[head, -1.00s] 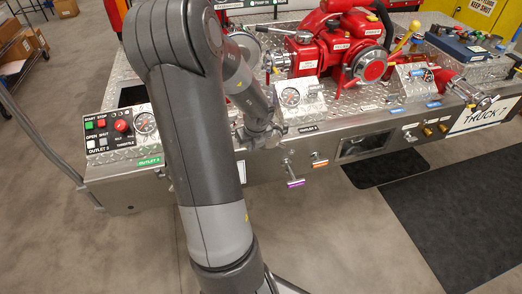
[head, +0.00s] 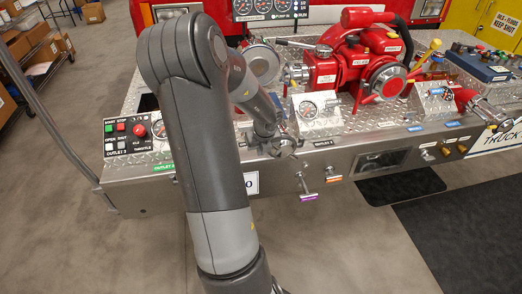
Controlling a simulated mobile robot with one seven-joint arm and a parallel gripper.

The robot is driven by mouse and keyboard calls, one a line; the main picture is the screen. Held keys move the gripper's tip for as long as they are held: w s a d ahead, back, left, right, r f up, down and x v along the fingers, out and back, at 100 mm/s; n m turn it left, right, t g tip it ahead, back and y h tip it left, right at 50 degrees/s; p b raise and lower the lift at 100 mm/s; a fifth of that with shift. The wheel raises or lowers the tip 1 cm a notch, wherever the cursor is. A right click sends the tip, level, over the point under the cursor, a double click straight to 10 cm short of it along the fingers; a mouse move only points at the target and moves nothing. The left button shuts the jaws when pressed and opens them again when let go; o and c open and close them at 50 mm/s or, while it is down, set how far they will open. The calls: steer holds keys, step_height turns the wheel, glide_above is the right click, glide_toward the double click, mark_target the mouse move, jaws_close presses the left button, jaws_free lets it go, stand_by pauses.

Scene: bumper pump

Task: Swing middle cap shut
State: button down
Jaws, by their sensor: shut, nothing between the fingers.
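The red pump (head: 345,65) stands on the truck's diamond-plate deck. A round silver cap-like disc (head: 262,64) is at its left, partly hidden by my arm. A round red fitting with a silver face (head: 387,80) is at the pump's front, and a red fitting with a silver end (head: 480,103) is at the right. I cannot tell which is the middle cap or whether it is open. My gripper (head: 284,146) is small and partly hidden at the end of my arm, at the deck's front edge left of a gauge. It looks shut and holds nothing visible.
A sloped gauge box (head: 318,112) stands right of my gripper. Handles with purple (head: 309,197) and orange tags stick out of the front panel below. A button panel (head: 128,137) is at the left. Dark mats (head: 465,220) lie on the open floor at the front right.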

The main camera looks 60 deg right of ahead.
steer(key=shift+w, duration=0.15)
steer(key=s+a+r, duration=0.2)
steer(key=r, duration=0.3)
steer(key=s+a+r, duration=0.2)
steer(key=s+r, duration=0.1)
steer(key=r, duration=0.2)
steer(key=shift+a+r, duration=0.15)
steer(key=shift+a, duration=0.25)
steer(key=w+a+r+n+t+y, duration=0.1)
steer(key=w+a+r+n, duration=0.2)
steer(key=a+n, duration=0.4)
steer(key=w+a+r+n+y, duration=0.1)
steer(key=w+a+r+n, duration=0.15)
steer(key=a+n, duration=0.4)
steer(key=w+a+r+n+t+y, duration=0.1)
steer(key=w+a+r+n, duration=0.1)
steer(key=w+a+n, duration=0.4)
steer(key=s+a+r+n, duration=0.2)
steer(key=s+a+n, duration=0.1)
steer(key=a+n, duration=0.4)
steer(key=s+a+r+n, duration=0.2)
steer(key=s+a+n, duration=0.1)
steer(key=a+n, duration=0.4)
steer(key=s+a+r+n+t, duration=0.1)
steer(key=s+a+r+n, duration=0.2)
steer(key=a+n, duration=0.3)
steer(key=n, duration=0.4)
steer(key=shift+s+a+h, duration=0.3)
steer(key=shift+a+h, duration=0.1)
